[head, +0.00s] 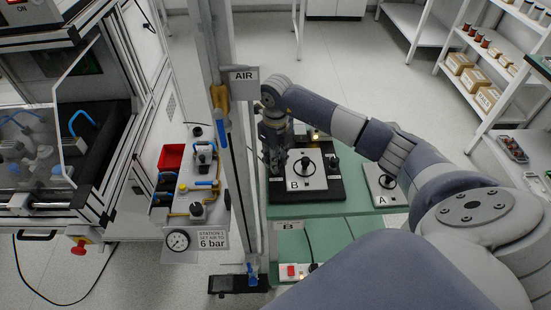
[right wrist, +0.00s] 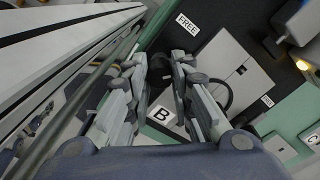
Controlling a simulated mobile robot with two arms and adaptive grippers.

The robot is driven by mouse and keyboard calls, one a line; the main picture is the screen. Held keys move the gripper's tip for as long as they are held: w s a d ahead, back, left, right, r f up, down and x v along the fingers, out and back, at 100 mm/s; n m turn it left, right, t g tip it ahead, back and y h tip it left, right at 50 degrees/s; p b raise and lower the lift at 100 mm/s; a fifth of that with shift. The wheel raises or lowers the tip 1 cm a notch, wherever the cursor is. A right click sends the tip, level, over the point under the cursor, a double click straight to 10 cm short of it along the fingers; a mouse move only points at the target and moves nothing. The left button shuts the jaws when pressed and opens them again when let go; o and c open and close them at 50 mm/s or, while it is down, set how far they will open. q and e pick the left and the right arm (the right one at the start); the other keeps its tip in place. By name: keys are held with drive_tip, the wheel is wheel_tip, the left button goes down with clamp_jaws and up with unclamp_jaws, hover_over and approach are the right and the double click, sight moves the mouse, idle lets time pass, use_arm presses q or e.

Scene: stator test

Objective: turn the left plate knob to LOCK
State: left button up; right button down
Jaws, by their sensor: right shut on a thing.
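My right gripper (head: 272,158) reaches down at the left edge of the grey plate marked B (head: 313,181), which lies on a black base. In the right wrist view the two fingers of this gripper (right wrist: 158,72) stand either side of a dark knob, the left plate knob, and are shut on it. The fingers hide most of the knob, so its angle cannot be told. A FREE label (right wrist: 187,24) lies just beyond the fingertips. The LOCK label cannot be made out. A second black knob (head: 332,162) stands at the plate's right side. My left gripper is not in view.
A metal post with an AIR sign (head: 244,78) stands close to the left of my right gripper. Plate A (head: 377,187) lies to the right on the green table (head: 335,232). A pressure gauge (head: 178,240) and valves are at the left.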

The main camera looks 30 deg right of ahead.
drive_tip(key=m, duration=0.4)
drive_tip(key=shift+m, duration=0.3)
drive_tip(key=m, duration=0.4)
drive_tip(key=shift+r+m, duration=0.1)
drive_tip(key=shift+m, duration=0.3)
drive_tip(key=c, duration=1.4)
unclamp_jaws()
drive_tip(key=shift+o, duration=0.2)
